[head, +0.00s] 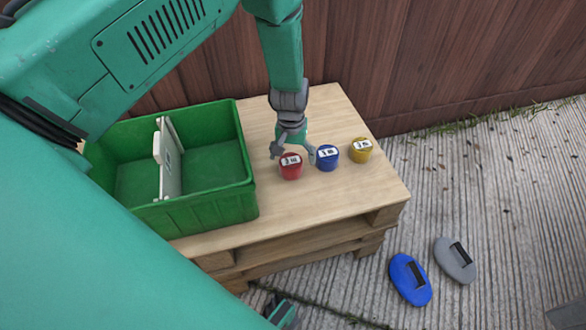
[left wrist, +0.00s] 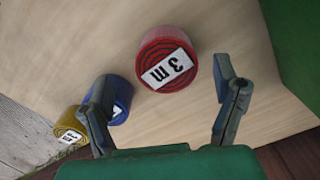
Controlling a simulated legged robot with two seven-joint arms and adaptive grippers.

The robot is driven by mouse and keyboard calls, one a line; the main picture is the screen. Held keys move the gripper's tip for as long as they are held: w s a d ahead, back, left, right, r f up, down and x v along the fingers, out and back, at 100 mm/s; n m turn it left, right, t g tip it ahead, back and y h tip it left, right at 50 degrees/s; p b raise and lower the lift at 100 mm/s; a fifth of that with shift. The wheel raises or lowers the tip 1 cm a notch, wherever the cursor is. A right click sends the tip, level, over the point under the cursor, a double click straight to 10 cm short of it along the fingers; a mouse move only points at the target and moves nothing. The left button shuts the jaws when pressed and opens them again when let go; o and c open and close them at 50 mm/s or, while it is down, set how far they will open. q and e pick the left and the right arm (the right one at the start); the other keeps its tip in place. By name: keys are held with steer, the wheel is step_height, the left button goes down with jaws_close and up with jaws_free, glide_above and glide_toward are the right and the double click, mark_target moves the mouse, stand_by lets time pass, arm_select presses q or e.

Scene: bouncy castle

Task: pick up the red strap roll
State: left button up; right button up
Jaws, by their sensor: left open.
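The red strap roll (head: 291,172) stands on the wooden pallet table, with a white label on top. In the left wrist view the red strap roll (left wrist: 150,50) shows its "3 m" label, ahead of the fingertips and roughly between their lines. My left gripper (head: 293,155) points down at the table, open and empty, its fingers spread just behind and above the red roll. Its fingers (left wrist: 165,85) also show in the left wrist view, apart, with the blue roll partly hidden behind one. I cannot tell the exact height gap.
A blue roll (head: 328,163) stands close right of the red one, near a finger; a yellow roll (head: 361,154) is beyond. A green crate (head: 215,212) with a white divider stands left. Blue (head: 409,282) and grey (head: 455,262) oval pieces lie on the ground.

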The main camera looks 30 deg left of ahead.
mark_target(290, 161)
arm_select(q)
steer(key=f+b, duration=0.1)
steer(key=f, duration=0.1)
steer(key=a+f+b, duration=0.1)
steer(key=f, duration=0.2)
steer(key=shift+f+b, duration=0.3)
steer(key=shift+b, duration=0.1)
steer(key=shift+w+d+r, duration=0.1)
steer(key=shift+d+r, duration=0.1)
steer(key=shift+d, duration=0.05)
steer(key=shift+c, duration=0.5)
steer(key=c, duration=1.3)
steer(key=shift+a, duration=0.15)
